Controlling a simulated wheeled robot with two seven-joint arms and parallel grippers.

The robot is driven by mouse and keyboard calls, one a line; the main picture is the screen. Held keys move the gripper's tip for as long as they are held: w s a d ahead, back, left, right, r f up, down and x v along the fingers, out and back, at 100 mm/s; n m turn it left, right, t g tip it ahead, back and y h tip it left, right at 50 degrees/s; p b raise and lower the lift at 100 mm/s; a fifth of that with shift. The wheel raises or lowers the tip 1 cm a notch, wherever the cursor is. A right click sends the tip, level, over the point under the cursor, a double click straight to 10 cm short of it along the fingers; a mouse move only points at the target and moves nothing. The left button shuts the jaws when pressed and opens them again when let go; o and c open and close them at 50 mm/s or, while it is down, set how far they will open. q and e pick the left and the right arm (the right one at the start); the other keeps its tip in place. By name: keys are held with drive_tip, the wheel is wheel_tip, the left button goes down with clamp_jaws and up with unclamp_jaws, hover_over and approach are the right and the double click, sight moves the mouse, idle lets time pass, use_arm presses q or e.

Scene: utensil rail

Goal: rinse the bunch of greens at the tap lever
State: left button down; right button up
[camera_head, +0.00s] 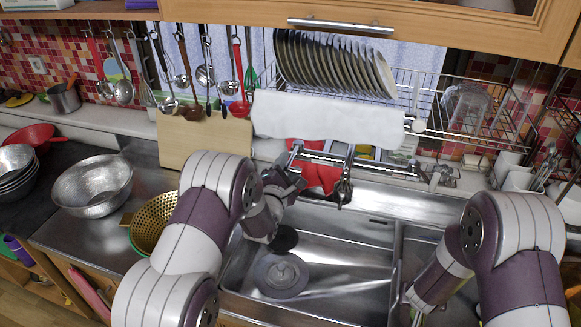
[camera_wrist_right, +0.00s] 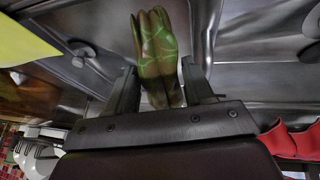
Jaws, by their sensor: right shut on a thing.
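The bunch of greens (camera_wrist_right: 154,42), green with brownish streaks, stands between the two fingers of my right gripper (camera_wrist_right: 159,72) in the right wrist view. That gripper is shut on it. In the head view my right arm reaches down at the right side of the sink, and I cannot make out the greens there. The dark metal tap (camera_head: 343,188) stands at the back of the sink (camera_head: 340,262). My left gripper (camera_head: 286,184) is left of the tap, near the sink's back edge; its finger opening is too small to tell. I cannot clearly make out the tap lever.
A red cloth (camera_head: 318,178) hangs behind the tap. A gold colander (camera_head: 150,226) and a steel bowl (camera_head: 93,187) are left of the sink. Utensils hang from the rail at the back left. A plate rack (camera_head: 455,105) is above the sink. The basin's middle is free.

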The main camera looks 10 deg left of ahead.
use_arm(q)
drive_tip(key=shift+r+b, duration=0.15)
drive_tip(key=shift+b, duration=0.15)
use_arm(e)
drive_tip(key=shift+f, duration=0.35)
use_arm(q)
drive_tip(key=shift+r, duration=0.35)
use_arm(e)
drive_tip(key=shift+f, duration=0.1)
use_arm(q)
drive_tip(key=c, duration=0.7)
unclamp_jaws()
drive_tip(key=shift+c, duration=0.2)
drive_tip(key=s, duration=1.2)
drive_tip(key=shift+a+p, duration=0.2)
drive_tip(key=shift+p, duration=0.1)
use_arm(e)
drive_tip(key=shift+r, duration=0.45)
